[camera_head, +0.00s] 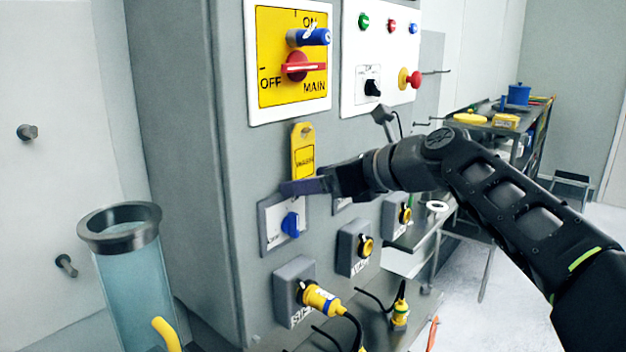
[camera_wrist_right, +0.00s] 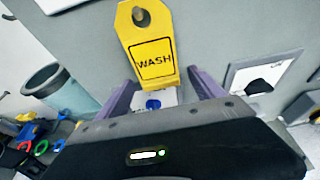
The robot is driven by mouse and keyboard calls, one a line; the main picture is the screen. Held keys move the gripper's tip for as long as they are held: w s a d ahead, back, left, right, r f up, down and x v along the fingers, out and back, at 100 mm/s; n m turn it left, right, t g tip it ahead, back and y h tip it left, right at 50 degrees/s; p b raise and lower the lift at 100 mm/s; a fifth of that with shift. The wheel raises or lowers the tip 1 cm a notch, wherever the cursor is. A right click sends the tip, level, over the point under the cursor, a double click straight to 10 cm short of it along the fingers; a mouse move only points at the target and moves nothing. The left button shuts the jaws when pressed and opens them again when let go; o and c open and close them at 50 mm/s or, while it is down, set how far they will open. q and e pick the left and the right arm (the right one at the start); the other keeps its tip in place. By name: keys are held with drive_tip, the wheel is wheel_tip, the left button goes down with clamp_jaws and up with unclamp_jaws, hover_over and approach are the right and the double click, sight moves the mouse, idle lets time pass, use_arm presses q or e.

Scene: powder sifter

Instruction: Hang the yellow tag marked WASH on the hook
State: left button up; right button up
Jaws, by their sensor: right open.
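The yellow tag marked WASH (camera_head: 303,158) is upright against the grey cabinet front, below the MAIN switch. In the right wrist view the tag (camera_wrist_right: 152,60) shows its lettering, and the rounded grey end of the hook (camera_wrist_right: 141,16) shows in its top hole. The tag appears to hang on that hook. My right gripper (camera_head: 303,186) is just below the tag in the head view. In the wrist view its two purple fingers (camera_wrist_right: 165,92) are apart, with the tag's lower edge above the gap and nothing gripped. My left gripper is not in view.
The red MAIN switch (camera_head: 297,67) is above the tag, and a blue knob (camera_head: 291,224) is below it. Yellow plugs (camera_head: 321,299) stick out lower down. A clear cylinder (camera_head: 125,270) stands at left. A cart (camera_head: 500,125) stands at the back right, with open floor beside it.

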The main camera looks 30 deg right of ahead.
drive_tip(key=v, duration=0.7)
drive_tip(key=shift+s+b, duration=0.35)
drive_tip(key=shift+b, duration=0.1)
drive_tip(key=shift+d+r, duration=0.1)
drive_tip(key=shift+r, duration=0.05)
